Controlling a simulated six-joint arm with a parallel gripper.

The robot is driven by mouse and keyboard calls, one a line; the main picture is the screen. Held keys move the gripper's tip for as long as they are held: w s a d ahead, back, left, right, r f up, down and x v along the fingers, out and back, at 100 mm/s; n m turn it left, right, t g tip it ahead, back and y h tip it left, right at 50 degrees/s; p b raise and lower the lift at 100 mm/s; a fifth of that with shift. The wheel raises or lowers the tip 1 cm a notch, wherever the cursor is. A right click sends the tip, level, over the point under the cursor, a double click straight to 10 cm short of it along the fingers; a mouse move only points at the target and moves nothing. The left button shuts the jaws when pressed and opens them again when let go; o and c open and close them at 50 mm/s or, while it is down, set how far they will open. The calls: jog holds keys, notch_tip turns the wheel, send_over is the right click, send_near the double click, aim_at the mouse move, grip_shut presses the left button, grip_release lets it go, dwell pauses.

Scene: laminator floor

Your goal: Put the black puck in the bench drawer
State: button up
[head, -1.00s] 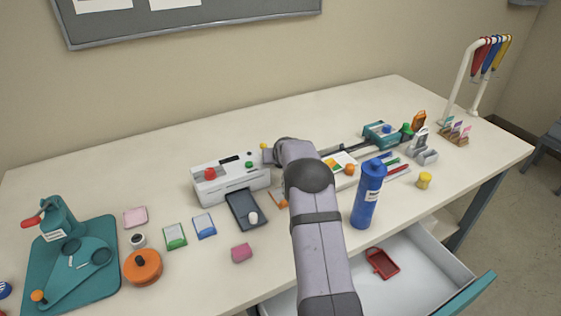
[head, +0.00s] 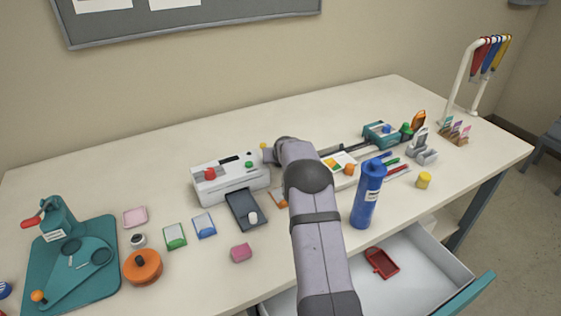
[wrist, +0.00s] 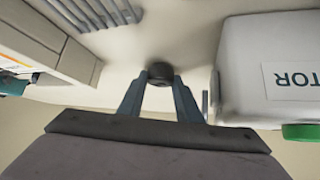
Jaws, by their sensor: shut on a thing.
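The black puck (wrist: 159,73) shows in the wrist view between the fingertips of my gripper (wrist: 160,82). The fingers are shut on it, and it is at or close to a pale surface; I cannot tell if it touches. In the head view my own arm hides the gripper and the puck. The bench drawer (head: 425,272) is pulled open at the lower right of the head view, below the bench top.
A white laminator (head: 230,182) stands left of my arm, and a large white casing (wrist: 270,70) is close on the right in the wrist view. A blue bottle (head: 367,195) stands near the bench edge above the drawer. A yellow cylinder (head: 424,180) is further right.

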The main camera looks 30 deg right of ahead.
notch_tip(320, 180, up, 18)
jog(key=b, duration=0.2)
jog(key=shift+f, duration=0.15)
dwell(0.4)
